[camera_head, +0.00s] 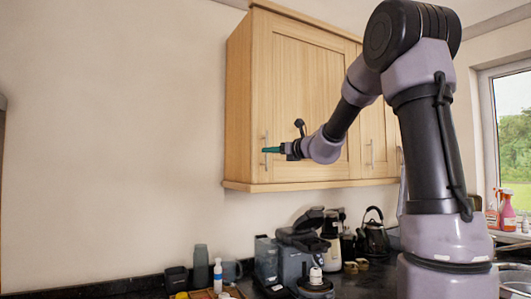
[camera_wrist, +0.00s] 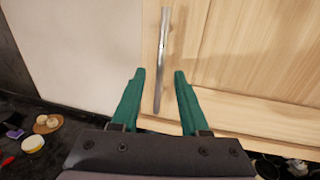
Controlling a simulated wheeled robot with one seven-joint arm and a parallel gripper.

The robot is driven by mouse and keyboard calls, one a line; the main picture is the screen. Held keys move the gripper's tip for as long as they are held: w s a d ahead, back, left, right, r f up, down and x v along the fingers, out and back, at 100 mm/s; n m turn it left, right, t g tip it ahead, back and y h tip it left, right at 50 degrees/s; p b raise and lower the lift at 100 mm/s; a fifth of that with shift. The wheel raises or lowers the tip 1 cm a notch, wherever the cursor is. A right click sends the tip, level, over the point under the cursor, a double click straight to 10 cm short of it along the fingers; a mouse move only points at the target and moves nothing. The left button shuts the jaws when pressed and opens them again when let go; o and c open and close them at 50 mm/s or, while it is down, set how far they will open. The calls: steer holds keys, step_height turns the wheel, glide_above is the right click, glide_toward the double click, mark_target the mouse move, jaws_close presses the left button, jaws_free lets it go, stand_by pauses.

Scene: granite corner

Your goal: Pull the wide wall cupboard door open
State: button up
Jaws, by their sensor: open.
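The wooden wall cupboard (camera_head: 240,100) hangs on the wall, and its wide left door (camera_head: 305,75) looks shut. A vertical metal bar handle (camera_head: 266,165) is at the door's lower left; it also shows in the wrist view (camera_wrist: 163,55). My gripper (camera_head: 268,150) is at the handle, in front of the door. In the wrist view my gripper's green fingers (camera_wrist: 157,74) are apart, with the handle's lower part between them. I cannot see either finger touching the handle. My arm hides part of the door's right side.
Narrower doors with handles (camera_head: 371,153) are to the right. Below, a dark counter holds a coffee machine (camera_head: 287,256), a black kettle (camera_head: 374,238) and bottles (camera_head: 201,268). A window is at far right. The wall left of the cupboard is bare.

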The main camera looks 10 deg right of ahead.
mark_target(267, 163)
steer(key=shift+x, duration=1.8)
jaws_close()
